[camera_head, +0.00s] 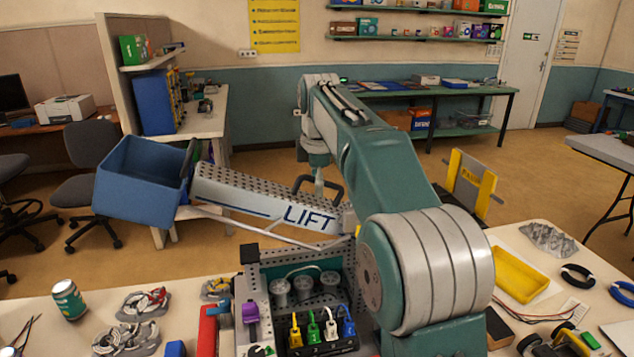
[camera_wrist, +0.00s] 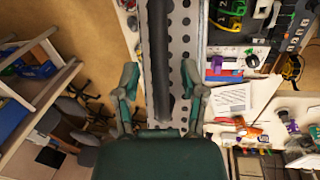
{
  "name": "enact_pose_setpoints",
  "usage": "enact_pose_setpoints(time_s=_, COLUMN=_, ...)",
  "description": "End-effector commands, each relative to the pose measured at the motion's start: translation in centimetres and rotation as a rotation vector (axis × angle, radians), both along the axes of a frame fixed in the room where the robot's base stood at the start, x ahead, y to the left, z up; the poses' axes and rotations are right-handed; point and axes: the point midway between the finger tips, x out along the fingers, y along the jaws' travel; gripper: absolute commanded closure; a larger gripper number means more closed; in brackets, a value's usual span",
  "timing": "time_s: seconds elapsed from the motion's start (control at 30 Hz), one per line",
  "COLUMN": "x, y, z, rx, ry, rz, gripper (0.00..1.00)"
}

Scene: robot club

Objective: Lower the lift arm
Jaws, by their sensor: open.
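The lift arm (camera_head: 265,202), a pale perforated beam marked LIFT, slopes gently down from a blue bucket (camera_head: 140,180) at its left end to the bench unit at right. In the wrist view the perforated beam (camera_wrist: 182,65) runs between my fingers, with a dark bar (camera_wrist: 160,60) along it. My gripper (camera_wrist: 163,95) is open, with one finger on each side of the bar. Whether the fingers touch the bar or beam cannot be told.
Below the beam, a perforated unit holds coloured plugs (camera_head: 321,330), grey cylinders and a purple lever (camera_head: 251,312). A yellow tray (camera_head: 518,273) and dark rings lie at right. Open floor lies beyond the bench.

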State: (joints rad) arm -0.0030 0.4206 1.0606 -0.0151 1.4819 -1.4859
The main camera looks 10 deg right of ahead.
Motion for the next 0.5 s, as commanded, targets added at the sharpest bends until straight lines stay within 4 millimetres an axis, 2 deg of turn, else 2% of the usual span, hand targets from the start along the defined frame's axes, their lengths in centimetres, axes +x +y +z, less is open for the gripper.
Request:
enact_pose_setpoints(time_s=0.07, x=0.00, y=0.00, z=0.02, rx=0.000, ry=0.000, rz=0.000, gripper=0.46)
enact_pose_setpoints(time_s=0.1, x=0.01, y=0.00, z=0.02, rx=0.000, ry=0.000, rz=0.000, gripper=0.55)
enact_pose_setpoints(time_s=0.17, x=0.01, y=0.00, z=0.02, rx=0.000, ry=0.000, rz=0.000, gripper=0.82)
enact_pose_setpoints(time_s=0.2, x=0.00, y=0.00, z=0.03, rx=0.000, ry=0.000, rz=0.000, gripper=0.99)
enact_pose_setpoints(time_s=0.5, x=0.09, y=0.21, z=-0.17, rx=-0.010, ry=0.001, rz=0.001, gripper=1.00)
